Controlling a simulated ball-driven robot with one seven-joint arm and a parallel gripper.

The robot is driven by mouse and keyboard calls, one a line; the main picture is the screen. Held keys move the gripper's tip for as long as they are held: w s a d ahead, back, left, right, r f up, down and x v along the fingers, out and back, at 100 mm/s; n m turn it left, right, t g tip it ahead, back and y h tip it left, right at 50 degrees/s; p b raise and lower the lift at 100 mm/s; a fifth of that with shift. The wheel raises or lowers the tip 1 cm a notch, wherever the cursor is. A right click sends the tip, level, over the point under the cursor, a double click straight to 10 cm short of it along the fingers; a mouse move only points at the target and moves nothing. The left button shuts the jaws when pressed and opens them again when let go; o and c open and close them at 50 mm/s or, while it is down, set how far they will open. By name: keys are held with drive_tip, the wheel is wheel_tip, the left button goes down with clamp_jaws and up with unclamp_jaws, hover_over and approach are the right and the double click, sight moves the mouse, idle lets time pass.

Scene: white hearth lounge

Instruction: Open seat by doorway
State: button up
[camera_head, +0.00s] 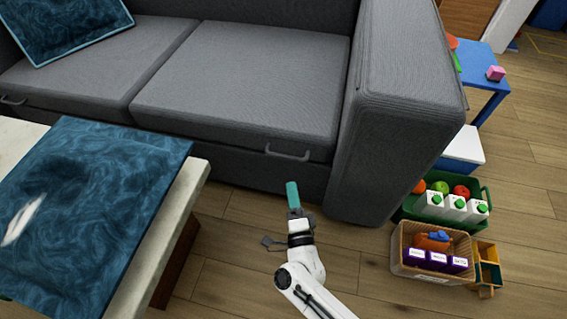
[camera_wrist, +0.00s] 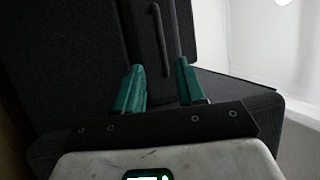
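The grey sofa has two seat cushions. The right seat (camera_head: 245,85) is the one nearer the doorway side, and it is closed flat. Its bar handle (camera_head: 288,155) is on the front edge. My gripper (camera_head: 292,186), with teal fingers, is in front of and below this handle in the head view. In the wrist view my gripper (camera_wrist: 160,68) is open, with a clear gap between its fingers. The handle (camera_wrist: 160,38) shows upright beyond the fingertips, in line with the gap. I cannot tell whether the fingers touch it; they are not closed on it.
The left seat (camera_head: 90,75) has its own handle (camera_head: 12,101) and a blue pillow (camera_head: 70,25). A pale table (camera_head: 165,235) with a blue cushion (camera_head: 85,215) stands close on the left. The sofa arm (camera_head: 395,120), a wicker basket (camera_head: 400,262) and a green crate (camera_head: 405,208) are right.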

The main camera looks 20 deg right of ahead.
drive_tip(key=b+x, duration=0.3)
drive_tip(key=x, duration=0.7)
drive_tip(key=shift+r, duration=0.2)
clamp_jaws()
idle(0.3)
